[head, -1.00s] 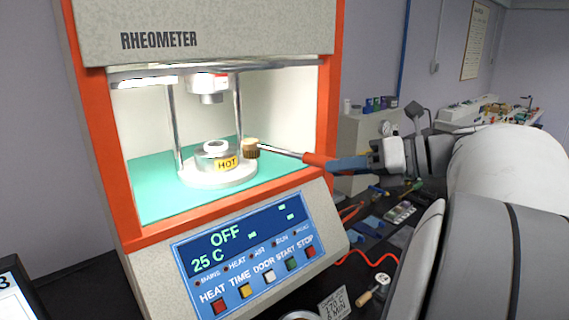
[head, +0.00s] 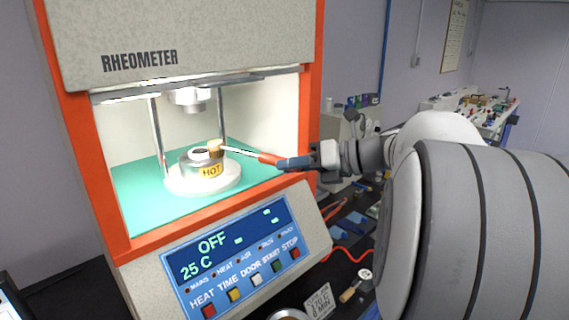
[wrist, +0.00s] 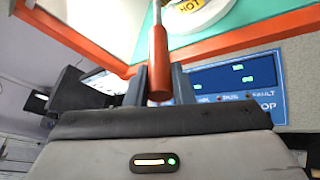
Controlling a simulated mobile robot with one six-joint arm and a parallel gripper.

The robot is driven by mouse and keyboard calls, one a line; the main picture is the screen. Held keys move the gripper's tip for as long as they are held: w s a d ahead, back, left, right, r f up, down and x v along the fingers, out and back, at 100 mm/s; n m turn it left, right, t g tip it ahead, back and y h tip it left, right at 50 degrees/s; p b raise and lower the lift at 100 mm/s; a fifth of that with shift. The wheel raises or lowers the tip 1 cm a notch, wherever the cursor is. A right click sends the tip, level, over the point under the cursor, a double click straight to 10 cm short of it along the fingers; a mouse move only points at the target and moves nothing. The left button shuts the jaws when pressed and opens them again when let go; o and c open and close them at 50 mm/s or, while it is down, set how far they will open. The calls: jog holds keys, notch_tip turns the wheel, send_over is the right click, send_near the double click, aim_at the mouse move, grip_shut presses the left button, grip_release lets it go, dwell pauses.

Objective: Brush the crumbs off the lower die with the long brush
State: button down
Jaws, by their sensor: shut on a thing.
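The long brush (head: 241,153) has a red-orange handle, a thin metal shaft and a tan bristle head. My gripper (head: 283,163) is shut on its handle, outside the chamber at the right. The handle also shows between the fingers in the wrist view (wrist: 158,65). The bristle head is at the right rim of the lower die (head: 195,165), a round metal piece with a yellow HOT label on a white disc. I cannot tell whether the bristles touch the die. The upper die (head: 190,97) hangs above with a gap. Crumbs cannot be made out.
The rheometer's (head: 309,110) orange frame surrounds the open chamber, with a metal post on either side of the die. The control panel (head: 228,245) below reads OFF and 25 C. A small sign (head: 319,300) and tools lie on the dark bench at the right.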

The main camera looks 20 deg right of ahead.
jog(key=w+a+f+p, duration=0.2)
jog(key=w+a+p, duration=0.1)
jog(key=w, duration=0.6)
jog(key=shift+w+a, duration=0.2)
jog(key=shift+a, duration=0.25)
jog(key=shift+f, duration=0.25)
dwell(0.8)
